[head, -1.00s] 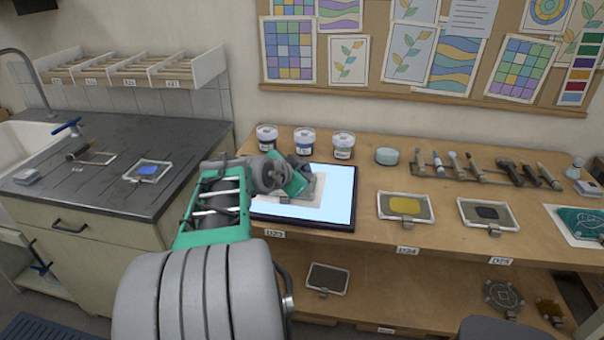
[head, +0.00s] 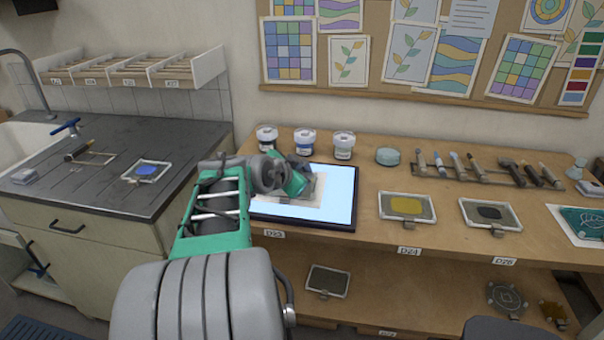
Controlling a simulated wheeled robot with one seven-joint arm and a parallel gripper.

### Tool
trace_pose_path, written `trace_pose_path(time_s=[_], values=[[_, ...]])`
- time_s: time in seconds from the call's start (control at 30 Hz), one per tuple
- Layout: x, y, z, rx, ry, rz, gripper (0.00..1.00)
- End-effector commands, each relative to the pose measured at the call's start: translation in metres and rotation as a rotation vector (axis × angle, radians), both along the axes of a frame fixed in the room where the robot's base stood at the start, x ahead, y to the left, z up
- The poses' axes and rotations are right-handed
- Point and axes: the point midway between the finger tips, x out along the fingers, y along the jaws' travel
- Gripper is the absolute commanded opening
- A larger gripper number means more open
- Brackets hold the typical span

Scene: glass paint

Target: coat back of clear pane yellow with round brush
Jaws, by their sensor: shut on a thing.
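My gripper (head: 301,176) is over the left half of the lit panel (head: 342,185), angled down toward a pale sheet. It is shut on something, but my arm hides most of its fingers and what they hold. A greyish pane-like piece (head: 314,188) shows just right of the gripper, partly covered; I cannot tell whether it is touched. Several brushes (head: 456,162) lie side by side on a rack at the right; I cannot tell which is round. Three lidded jars (head: 304,141) stand behind the panel; no yellow shows on them.
A framed pane with a yellow patch (head: 406,207) and one with a dark patch (head: 490,214) lie right of the panel. A round tub (head: 387,156) stands behind them. Another pane (head: 327,281) is on the lower shelf. A blue-patched pane (head: 146,172) lies on the left counter.

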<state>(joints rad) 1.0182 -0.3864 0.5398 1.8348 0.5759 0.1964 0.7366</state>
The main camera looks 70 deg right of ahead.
Motion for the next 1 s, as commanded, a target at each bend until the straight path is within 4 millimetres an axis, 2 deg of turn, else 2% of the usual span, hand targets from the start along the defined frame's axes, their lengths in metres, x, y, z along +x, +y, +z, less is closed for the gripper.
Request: trace_pose_path(time_s=[0.77,1.0], values=[[0.0,0.0,-0.005,0.0,0.0,0.0,0.0],[0.018,0.004,-0.008,0.0,0.001,0.004,0.0]])
